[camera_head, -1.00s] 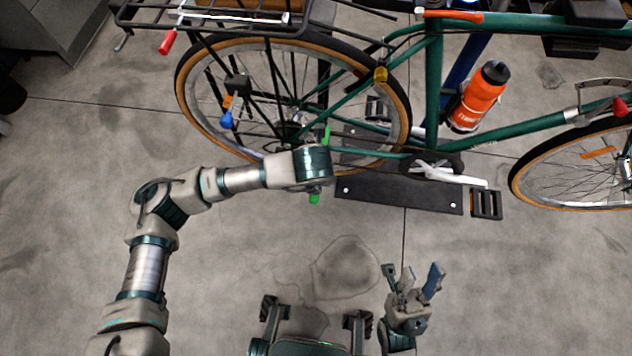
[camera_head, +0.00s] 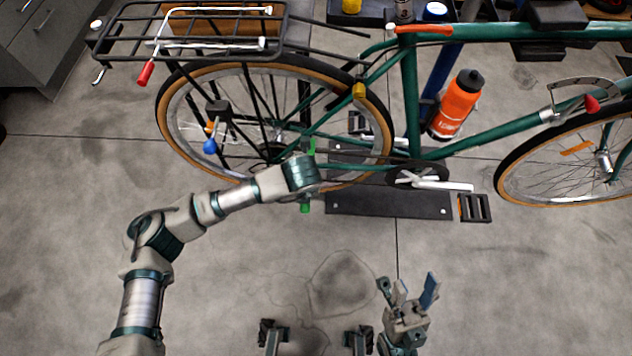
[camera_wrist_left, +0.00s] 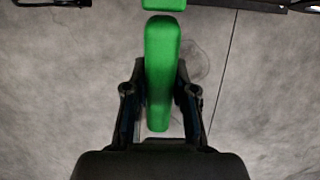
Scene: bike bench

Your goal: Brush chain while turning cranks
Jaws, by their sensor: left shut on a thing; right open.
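The green bike stands across the head view with its rear wheel (camera_head: 165,115) at left. The chainring (camera_head: 405,178) and silver crank (camera_head: 445,186) sit low in the middle, with a black pedal (camera_head: 475,208) at the crank's right end. The chain is too thin to make out clearly. My left gripper (camera_wrist_left: 160,100) is shut on a green brush (camera_wrist_left: 160,60). In the head view the brush's green ends (camera_head: 305,208) show above and below my left wrist, beside the rear wheel's lower right; bristle contact cannot be told. My right gripper (camera_head: 409,288) is open and empty, below and apart from the crank.
A black stand base (camera_head: 385,203) lies under the bike. An orange bottle (camera_head: 457,108) is on the frame. A rear rack (camera_head: 115,42) with a red-handled tool (camera_head: 146,72) is at upper left. The floor around my right gripper is clear.

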